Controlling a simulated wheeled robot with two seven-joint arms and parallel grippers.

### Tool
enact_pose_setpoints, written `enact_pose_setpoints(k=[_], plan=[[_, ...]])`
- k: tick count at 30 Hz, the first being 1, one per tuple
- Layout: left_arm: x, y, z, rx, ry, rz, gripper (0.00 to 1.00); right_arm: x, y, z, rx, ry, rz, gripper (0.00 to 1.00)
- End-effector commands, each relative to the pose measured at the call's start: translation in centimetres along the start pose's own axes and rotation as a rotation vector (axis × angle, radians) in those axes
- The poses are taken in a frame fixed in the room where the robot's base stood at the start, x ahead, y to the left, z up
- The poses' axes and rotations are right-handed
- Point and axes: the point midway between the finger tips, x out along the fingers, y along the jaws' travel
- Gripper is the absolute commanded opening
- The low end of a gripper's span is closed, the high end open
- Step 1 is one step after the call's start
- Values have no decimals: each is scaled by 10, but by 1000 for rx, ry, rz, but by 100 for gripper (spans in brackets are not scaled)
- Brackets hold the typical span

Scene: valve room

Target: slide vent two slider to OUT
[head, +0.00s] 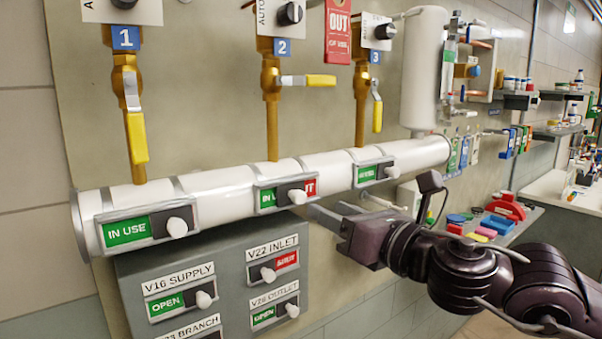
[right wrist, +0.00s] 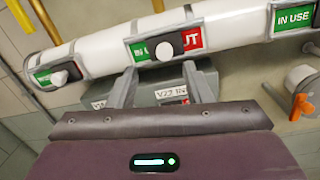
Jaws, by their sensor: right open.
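The vent two slider plate (head: 266,198) sits on the white pipe below the valve tagged 2. Its white knob (head: 297,196) stands near the middle of the plate, with green showing on its left and a strip of red on its right. The plate also shows in the right wrist view (right wrist: 194,38), with the knob (right wrist: 163,43) between a green part and a red "UT" part. My right gripper (head: 328,209) is open and empty, just to the right of and below the knob. In the right wrist view its fingers (right wrist: 160,76) point toward the knob, apart from it. My left gripper is out of view.
Vent one's slider (head: 125,230) and vent three's slider (head: 367,174) both read green on the same pipe. A grey panel (head: 232,268) with several more sliders hangs below. A shelf with tools (head: 497,222) is at the right.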

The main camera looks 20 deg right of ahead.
Motion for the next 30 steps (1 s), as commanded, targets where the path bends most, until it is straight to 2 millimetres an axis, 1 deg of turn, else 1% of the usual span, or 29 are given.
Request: enact_pose_setpoints(k=[1, 3, 7, 10, 14, 19, 24, 30], plan=[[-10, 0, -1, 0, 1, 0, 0, -3, -2, 4, -112, 17, -20, 45], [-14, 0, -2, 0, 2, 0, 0, -5, -5, 3, -235, 32, -36, 45], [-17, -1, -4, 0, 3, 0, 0, -8, -9, 0, -357, 48, -51, 45], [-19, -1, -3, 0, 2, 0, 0, -6, -10, 0, -377, 49, -53, 45], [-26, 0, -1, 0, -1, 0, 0, 2, -11, 2, -371, 46, -53, 45], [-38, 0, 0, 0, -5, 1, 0, 19, -9, 2, -369, 48, -50, 45], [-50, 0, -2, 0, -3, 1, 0, 41, -12, 1, -368, 47, -51, 45], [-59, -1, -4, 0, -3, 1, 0, 62, -14, -1, -371, 48, -52, 45]])
